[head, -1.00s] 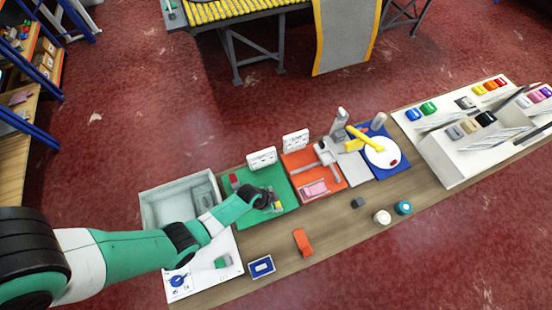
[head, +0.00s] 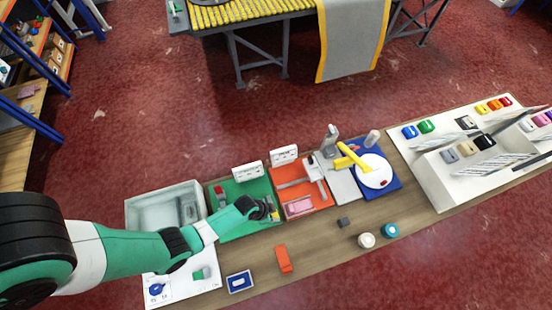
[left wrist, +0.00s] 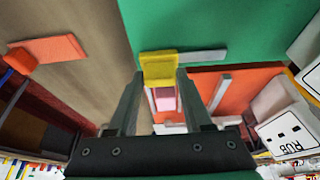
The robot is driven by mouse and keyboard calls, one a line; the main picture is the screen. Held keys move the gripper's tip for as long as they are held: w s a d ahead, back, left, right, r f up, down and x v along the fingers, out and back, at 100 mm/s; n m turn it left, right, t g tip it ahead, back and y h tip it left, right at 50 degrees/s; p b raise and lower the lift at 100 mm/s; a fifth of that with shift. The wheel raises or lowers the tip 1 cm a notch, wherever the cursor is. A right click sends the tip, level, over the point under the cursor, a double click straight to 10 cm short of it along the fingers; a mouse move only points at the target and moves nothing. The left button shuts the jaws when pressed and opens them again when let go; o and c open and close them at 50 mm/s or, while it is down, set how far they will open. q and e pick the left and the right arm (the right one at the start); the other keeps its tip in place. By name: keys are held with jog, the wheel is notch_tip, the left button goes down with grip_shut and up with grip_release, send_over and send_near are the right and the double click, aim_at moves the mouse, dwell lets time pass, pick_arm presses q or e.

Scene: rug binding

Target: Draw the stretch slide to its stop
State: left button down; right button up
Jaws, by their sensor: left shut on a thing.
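The stretch slide appears to be the yellow block (left wrist: 159,67) on a pale grey rail (left wrist: 202,55) at the edge of the green board (left wrist: 220,25). In the left wrist view the block sits between the fingertips of my left gripper (left wrist: 158,80), which is shut on it. In the head view my left gripper (head: 265,209) is low over the right part of the green board (head: 238,229), close to the orange board (head: 318,199); my gripper and arm mostly hide the slide there. A red block (head: 220,194) stands at the board's left. My right gripper is not in view.
A grey open bin (head: 150,208) stands left of the green board. The orange board holds a grey fixture and a pink piece (head: 299,206). An orange block (head: 283,259) and a blue-framed tray (head: 239,281) lie on the bench front, with bare wood between.

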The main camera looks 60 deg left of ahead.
pick_arm(q)
jog(key=shift+w, duration=0.1)
jog(key=shift+c, duration=1.6)
grip_release()
jog(key=shift+r, duration=0.15)
jog(key=d+p+v, duration=0.1)
jog(key=p+v, duration=0.7)
jog(key=v, duration=0.3)
jog(key=shift+a+r, duration=0.2)
jog(key=shift+a, duration=0.3)
